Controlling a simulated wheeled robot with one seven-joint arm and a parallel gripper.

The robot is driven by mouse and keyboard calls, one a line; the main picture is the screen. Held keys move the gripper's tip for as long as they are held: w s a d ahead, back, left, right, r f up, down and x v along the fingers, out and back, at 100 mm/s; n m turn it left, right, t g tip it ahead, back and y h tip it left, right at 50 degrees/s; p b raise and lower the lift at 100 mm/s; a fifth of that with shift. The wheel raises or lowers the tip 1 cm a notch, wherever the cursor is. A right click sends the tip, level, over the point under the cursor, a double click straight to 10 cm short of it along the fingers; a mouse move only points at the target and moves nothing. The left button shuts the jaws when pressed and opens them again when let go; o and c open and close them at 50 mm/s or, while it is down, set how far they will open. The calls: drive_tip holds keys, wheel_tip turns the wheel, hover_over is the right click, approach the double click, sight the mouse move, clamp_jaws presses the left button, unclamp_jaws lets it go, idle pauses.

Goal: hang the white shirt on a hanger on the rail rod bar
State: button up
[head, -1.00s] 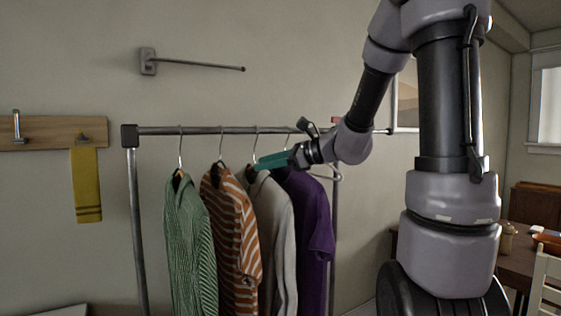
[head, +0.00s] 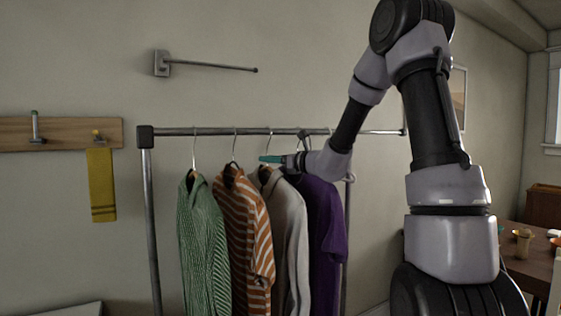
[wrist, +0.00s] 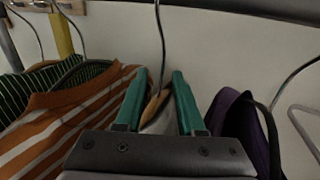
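The white shirt (head: 292,225) hangs on its hanger from the clothes rack's bar (head: 200,131), between an orange striped shirt and a purple one. My gripper (head: 264,159) is at the top of the white shirt, just below the bar. In the wrist view, the teal fingers of my gripper (wrist: 160,74) stand apart, one on each side of the hanger (wrist: 154,104) and the white shirt's collar (wrist: 160,122). The hanger's hook rises between the fingertips. I see a gap between the fingers. Most of the white shirt is hidden below my gripper in the wrist view.
The orange striped shirt (head: 248,225) and a green striped one (head: 198,240) hang to the left; the purple shirt (head: 322,225) hangs close on the right. A bare wall rod (head: 215,67) sticks out above the rack. A yellow towel (head: 102,185) hangs far left.

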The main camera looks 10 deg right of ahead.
drive_tip(key=shift+w+a, duration=0.4)
drive_tip(key=shift+w, duration=0.05)
clamp_jaws()
idle(1.2)
